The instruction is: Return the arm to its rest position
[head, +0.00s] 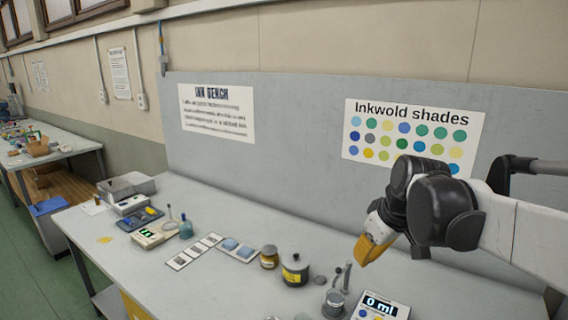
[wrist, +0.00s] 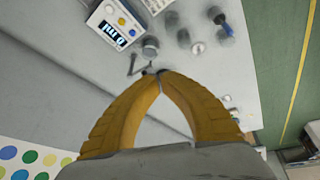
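My gripper (head: 370,250) is at the right in the head view, above the ink bench (head: 220,285), with its yellow fingers pointing down. In the wrist view my gripper (wrist: 161,75) has its two fingertips together, and the gap between the curved fingers holds nothing. My arm reaches in from the right edge in the head view. The fingers are apart from the bench top and the things on it.
Below my gripper stand a dispenser with a "0 ml" display (head: 381,306) and a grey pot with a handle (head: 335,300). Ink jars (head: 295,270) stand to the left. The back panel (head: 300,130) rises behind, with a shades chart (head: 412,137).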

